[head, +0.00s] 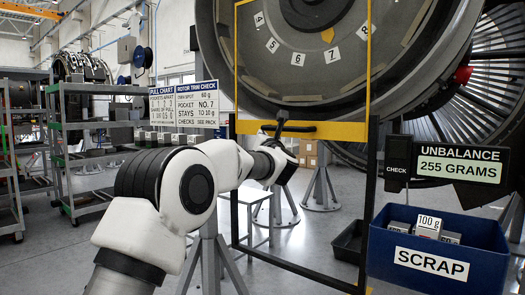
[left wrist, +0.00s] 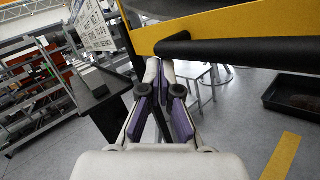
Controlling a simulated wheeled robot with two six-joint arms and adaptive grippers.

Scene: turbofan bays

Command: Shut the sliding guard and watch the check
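The sliding guard (head: 330,130) is a yellow-edged frame with a yellow crossbar and dark lower posts, in front of the rotor (head: 310,70) in the head view. Its black handle (head: 287,127) is on the crossbar's left part; it also shows in the left wrist view (left wrist: 225,52). My left gripper (left wrist: 160,68) has its purple-padded fingers apart, with a narrow empty gap, close to the handle's near end; whether they touch is unclear. In the head view my wrist hides the fingers. The check display (head: 459,165) reads UNBALANCE 255 GRAMS, beside a black CHECK box (head: 397,170). My right gripper is not in view.
A blue SCRAP bin (head: 440,250) holding a 100 g weight (head: 428,226) stands at the lower right. A board (head: 198,108) and grey weights (head: 160,138) are at the left. Grey shelving (head: 75,150) and stands (head: 320,185) are behind. A black tray (left wrist: 292,95) lies right.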

